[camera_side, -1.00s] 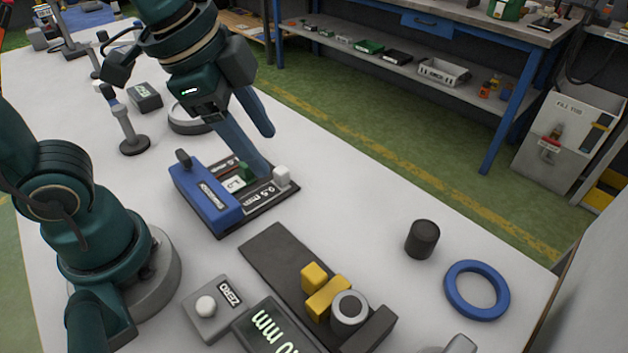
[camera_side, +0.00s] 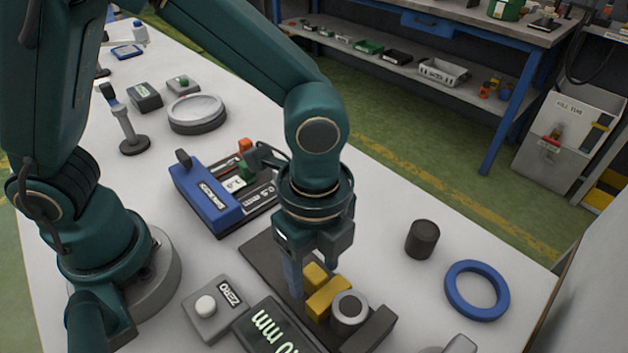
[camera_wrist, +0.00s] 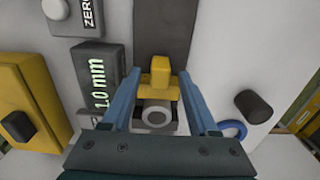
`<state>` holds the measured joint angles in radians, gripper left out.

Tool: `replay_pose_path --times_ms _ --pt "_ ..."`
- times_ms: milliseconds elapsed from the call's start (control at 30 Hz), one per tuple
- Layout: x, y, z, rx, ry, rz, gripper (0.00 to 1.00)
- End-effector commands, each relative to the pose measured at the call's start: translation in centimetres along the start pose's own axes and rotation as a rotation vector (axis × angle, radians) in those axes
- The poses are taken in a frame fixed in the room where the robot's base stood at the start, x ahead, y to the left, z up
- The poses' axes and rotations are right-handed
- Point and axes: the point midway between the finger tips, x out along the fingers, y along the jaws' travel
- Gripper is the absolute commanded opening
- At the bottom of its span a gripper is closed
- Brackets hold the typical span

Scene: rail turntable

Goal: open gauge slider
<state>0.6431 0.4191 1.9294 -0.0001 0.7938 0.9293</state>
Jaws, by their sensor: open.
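The gauge is a dark rail (camera_side: 258,248) with a yellow slider (camera_side: 328,294) on it, seen also in the wrist view (camera_wrist: 160,76). A grey ring-shaped part (camera_side: 349,309) sits against or very near the slider, between it and the dark end block (camera_side: 372,332). My gripper (camera_side: 313,280) is open and low over the gauge. In the wrist view, its two blue fingers (camera_wrist: 160,72) stand on either side of the slider, with gaps visible; contact cannot be told. The side view partly hides the slider's far side.
A display (camera_side: 272,330) reading mm and a ZERO button box (camera_side: 210,305) stand left of the rail. A blue fixture (camera_side: 205,193) lies behind. A black cylinder (camera_side: 422,240) and a blue ring (camera_side: 477,290) lie right, with clear table between.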

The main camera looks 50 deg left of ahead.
Motion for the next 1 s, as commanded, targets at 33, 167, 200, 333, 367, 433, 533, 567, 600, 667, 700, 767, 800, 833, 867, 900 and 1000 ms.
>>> replay_pose_path --times_ms 33,167,200,333,367,433,533,567,600,667,700,767,800,833,867,900,1000 --pt "0.55 0.06 0.06 -0.001 -0.002 0.003 0.60" --pt "1.22 0.02 0.05 -0.001 0.000 0.000 0.60" --pt "1.29 0.02 0.05 -0.001 0.000 0.000 0.60" --pt "1.30 0.00 0.04 -0.001 0.001 -0.001 0.60" --pt "1.29 0.00 0.04 -0.002 0.001 -0.001 0.60" --pt "1.28 0.00 0.04 -0.002 0.001 -0.001 0.52" --pt "1.28 0.00 0.04 -0.002 0.001 -0.001 0.14" --pt "1.27 0.00 0.04 -0.002 0.001 -0.001 0.03" --pt "1.27 0.00 0.04 -0.002 0.001 -0.001 0.00" --pt "1.27 0.01 0.04 -0.002 0.001 -0.001 0.00" --pt "1.26 0.01 0.04 -0.002 0.001 -0.001 0.00" --pt "1.26 0.01 0.04 -0.002 0.001 -0.001 0.00" --pt "1.26 0.01 0.04 -0.002 0.001 -0.001 0.00" --pt "1.26 0.01 0.04 -0.002 0.001 -0.001 0.00" --pt "1.25 0.01 0.04 -0.002 0.001 -0.001 0.00" --pt "1.25 0.01 0.04 -0.002 0.001 -0.001 0.00" --pt "1.24 0.01 0.03 -0.002 0.001 -0.001 0.00"
